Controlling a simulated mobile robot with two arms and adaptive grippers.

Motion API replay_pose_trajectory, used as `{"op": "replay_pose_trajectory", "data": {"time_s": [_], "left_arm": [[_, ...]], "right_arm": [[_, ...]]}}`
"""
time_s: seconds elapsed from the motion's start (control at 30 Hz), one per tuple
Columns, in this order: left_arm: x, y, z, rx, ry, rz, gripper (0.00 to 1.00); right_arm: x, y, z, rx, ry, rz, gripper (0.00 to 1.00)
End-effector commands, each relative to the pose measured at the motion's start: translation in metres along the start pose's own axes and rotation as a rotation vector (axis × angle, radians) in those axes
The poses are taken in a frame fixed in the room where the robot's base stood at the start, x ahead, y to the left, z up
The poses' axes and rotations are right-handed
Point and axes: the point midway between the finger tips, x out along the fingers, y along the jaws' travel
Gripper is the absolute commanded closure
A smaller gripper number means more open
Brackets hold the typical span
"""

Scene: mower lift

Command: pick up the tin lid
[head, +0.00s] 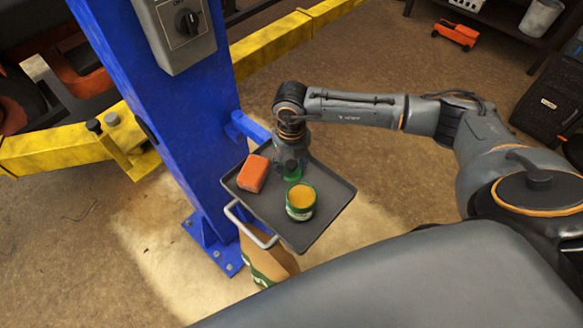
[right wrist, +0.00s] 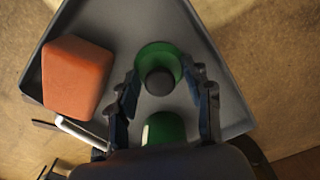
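The tin lid is green and round with a dark round middle; in the right wrist view the lid (right wrist: 158,55) lies on the dark tray (right wrist: 220,95). In the head view only part of the lid (head: 292,175) shows below my right gripper (head: 291,164). My right gripper (right wrist: 165,80) points down over the tray, its fingers apart on either side of the lid's near part. I cannot tell whether they touch it. A green tin (head: 300,203) with an orange-yellow top stands just in front of the lid. My left gripper is not in view.
An orange sponge-like block (head: 252,174) lies on the tray, left of the lid. The tray has a raised rim and a pale handle (head: 250,226), close to a blue lift post (head: 185,120). A brown and green bag-like thing (head: 268,262) is below the tray.

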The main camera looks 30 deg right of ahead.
Motion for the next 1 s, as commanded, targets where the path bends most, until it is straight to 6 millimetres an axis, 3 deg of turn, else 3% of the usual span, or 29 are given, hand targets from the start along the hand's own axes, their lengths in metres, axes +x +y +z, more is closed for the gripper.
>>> {"op": "replay_pose_trajectory", "data": {"time_s": [0.53,0.57,0.6,0.8,1.0], "left_arm": [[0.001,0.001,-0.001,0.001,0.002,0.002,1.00],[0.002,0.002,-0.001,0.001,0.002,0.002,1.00],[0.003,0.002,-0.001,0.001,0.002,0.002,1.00],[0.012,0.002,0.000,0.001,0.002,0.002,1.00],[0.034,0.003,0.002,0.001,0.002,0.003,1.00]], "right_arm": [[0.000,0.000,-0.001,0.000,0.003,-0.001,0.79],[-0.002,0.000,-0.001,-0.001,0.003,-0.001,0.85],[-0.004,0.000,-0.001,-0.001,0.002,-0.002,1.00],[-0.030,0.000,-0.001,-0.002,-0.003,-0.001,1.00],[-0.072,0.027,-0.029,-0.008,-0.006,0.003,1.00]]}}
